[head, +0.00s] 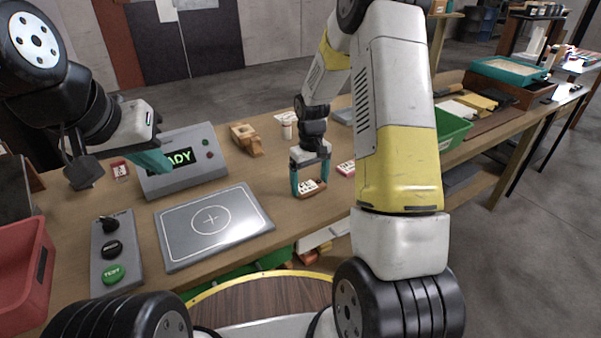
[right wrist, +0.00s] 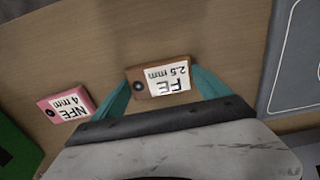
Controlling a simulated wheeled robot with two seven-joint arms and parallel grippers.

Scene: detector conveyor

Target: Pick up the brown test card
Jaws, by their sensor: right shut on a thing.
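The brown test card (head: 311,188) has a white label, which reads "FE 2.5 mm" in the right wrist view (right wrist: 160,88). My right gripper (head: 309,184) points down over the wooden table, right of the grey plate. Its teal fingers are shut on the card's two sides, and in the right wrist view the card sits between the fingertips (right wrist: 162,90). I cannot tell whether the card touches the table. My left gripper (head: 150,160) is raised in front of the display box; its teal finger shows, but its opening is hidden.
A pink card (right wrist: 66,106) marked "NFE 4 mm" lies beside the gripper. The grey plate (head: 174,256) with a circle mark, a display box (head: 190,180) and a button panel (head: 124,246) stand left. A green bin (head: 455,128) is at right, a red bin (head: 20,275) at left.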

